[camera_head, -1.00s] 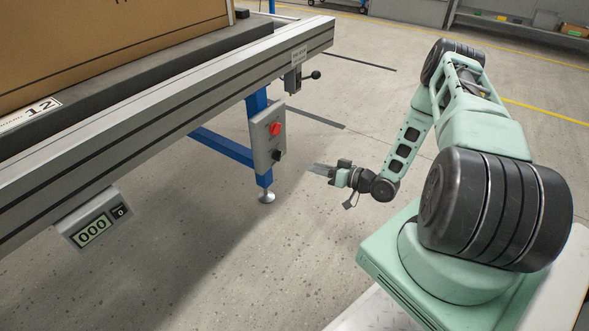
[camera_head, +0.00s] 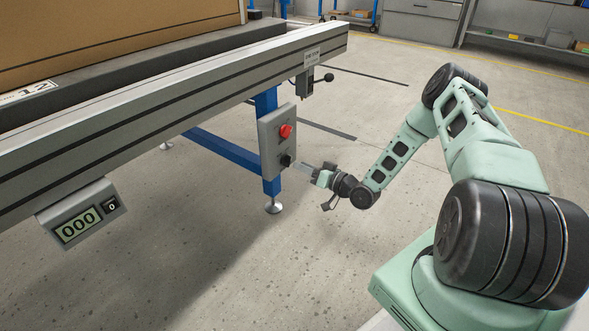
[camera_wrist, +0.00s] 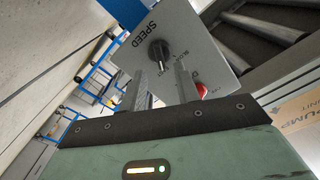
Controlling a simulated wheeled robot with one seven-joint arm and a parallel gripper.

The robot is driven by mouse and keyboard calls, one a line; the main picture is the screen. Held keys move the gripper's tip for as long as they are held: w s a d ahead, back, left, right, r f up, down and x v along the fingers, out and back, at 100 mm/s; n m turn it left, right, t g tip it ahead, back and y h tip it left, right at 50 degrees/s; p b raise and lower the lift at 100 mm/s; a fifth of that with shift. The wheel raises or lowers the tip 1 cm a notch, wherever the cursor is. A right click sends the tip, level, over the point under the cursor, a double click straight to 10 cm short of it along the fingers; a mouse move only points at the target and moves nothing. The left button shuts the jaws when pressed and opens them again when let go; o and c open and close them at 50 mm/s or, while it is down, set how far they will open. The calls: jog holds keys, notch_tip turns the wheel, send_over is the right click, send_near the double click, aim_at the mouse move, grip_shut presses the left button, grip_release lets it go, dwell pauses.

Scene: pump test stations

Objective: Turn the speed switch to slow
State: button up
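The speed switch is a black knob (camera_head: 287,160) low on a grey control box (camera_head: 270,139) on the blue conveyor leg. In the wrist view the knob (camera_wrist: 159,50) sits beside the word "SPEED", its handle pointing roughly toward the gripper side of the picture. Other lettering is partly hidden, so I cannot read which setting it is on. My gripper (camera_head: 303,167) is just right of the knob in the head view. In the wrist view my gripper (camera_wrist: 160,78) is open, its two fingers apart with the knob's line between them; contact is not visible.
A red button (camera_head: 286,130) sits above the knob and is partly hidden behind a finger in the wrist view. A display (camera_head: 78,226) reading "000" hangs under the conveyor rail (camera_head: 170,110). A lever (camera_head: 322,79) is farther back. The floor around is clear.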

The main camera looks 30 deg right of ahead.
aim_at(290, 162)
jog(key=shift+b+x, duration=0.65)
jog(key=shift+x, duration=1.45)
jog(key=shift+c, duration=0.3)
grip_shut()
jog(key=n+p, duration=0.2)
jog(key=shift+a+r+n, duration=0.15)
jog(key=shift+r+n, duration=0.05)
jog(key=shift+n, duration=0.2)
jog(key=n+p, duration=0.2)
jog(key=n, duration=0.1)
jog(key=shift+n, duration=0.3)
jog(key=n+p, duration=0.1)
jog(key=n, duration=0.1)
jog(key=n+p, duration=0.2)
jog(key=n, duration=0.1)
jog(key=shift+s+f, duration=0.15)
jog(key=shift+f, duration=0.05)
jog(key=shift+n, duration=0.4)
